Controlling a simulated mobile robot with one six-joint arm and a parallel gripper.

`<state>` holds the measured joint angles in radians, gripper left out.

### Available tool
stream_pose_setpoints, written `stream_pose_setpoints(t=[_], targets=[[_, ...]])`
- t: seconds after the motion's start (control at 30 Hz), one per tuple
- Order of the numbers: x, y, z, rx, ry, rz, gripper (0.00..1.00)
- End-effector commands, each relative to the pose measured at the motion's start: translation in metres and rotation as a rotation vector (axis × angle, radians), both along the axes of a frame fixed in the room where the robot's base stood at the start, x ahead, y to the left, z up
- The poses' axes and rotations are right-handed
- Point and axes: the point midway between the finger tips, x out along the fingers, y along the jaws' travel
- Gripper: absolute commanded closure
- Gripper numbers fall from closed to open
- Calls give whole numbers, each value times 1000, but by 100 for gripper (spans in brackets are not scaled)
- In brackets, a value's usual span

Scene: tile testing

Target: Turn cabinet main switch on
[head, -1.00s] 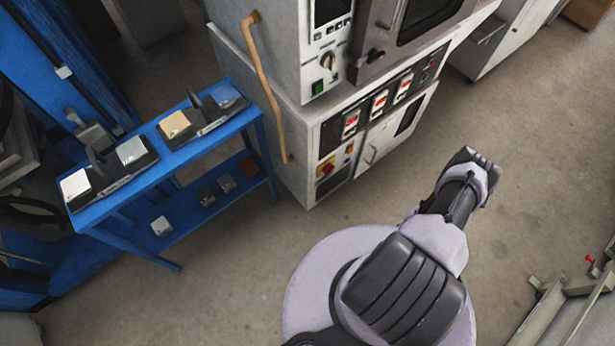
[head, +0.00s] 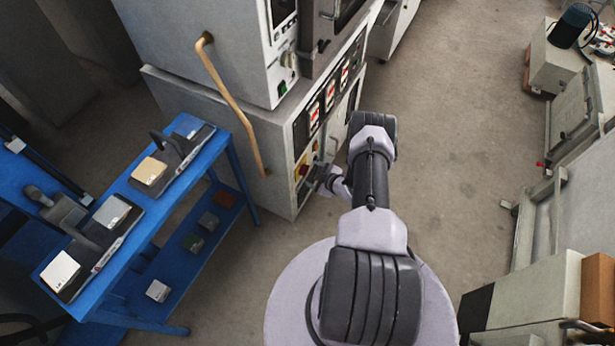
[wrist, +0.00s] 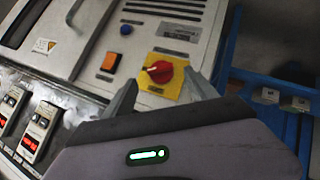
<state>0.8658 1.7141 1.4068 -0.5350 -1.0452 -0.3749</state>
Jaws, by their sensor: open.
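The cabinet main switch (wrist: 160,72) is a red rotary knob on a yellow plate, with a pale mark pointing left in the wrist view. In the head view it (head: 303,170) shows small on the lower front of the grey cabinet (head: 222,125). My gripper (wrist: 161,82) is open and empty. Its two fingers appear on either side of the yellow plate in the wrist view, and contact with the knob cannot be told. In the head view my gripper (head: 326,182) is close in front of the cabinet's lower panel, partly hidden by my arm.
An orange button (wrist: 110,62) and a small blue button (wrist: 126,30) sit near the switch. Red-lit controllers (wrist: 38,128) are to the left. A blue shelf (head: 215,150) with test devices stands beside the cabinet, and a wooden handrail (head: 235,110) is on its side.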

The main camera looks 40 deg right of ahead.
Motion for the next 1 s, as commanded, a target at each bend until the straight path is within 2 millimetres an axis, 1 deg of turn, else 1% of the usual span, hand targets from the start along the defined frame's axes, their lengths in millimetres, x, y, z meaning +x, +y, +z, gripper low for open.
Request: stream_pose_setpoints(t=[0.03, 0.1, 0.23, 0.4, 0.6, 0.67, 0.7, 0.87, 0.9, 0.93, 1.0], targets=[[9, 0, -14, -1, -1, 2, 34], [21, -1, -21, 0, -1, 1, 34], [34, -2, -29, 0, 0, 0, 34], [39, -3, -31, 1, 1, -3, 34], [39, -3, -30, 1, 1, -3, 34], [39, -3, -30, 1, 1, -3, 45], [39, -3, -31, 1, 1, -3, 53], [39, -3, -31, 1, 1, -3, 85], [39, -3, -31, 1, 1, -3, 93], [39, -3, -31, 1, 1, -3, 96], [39, -3, -30, 3, 2, -3, 96]])
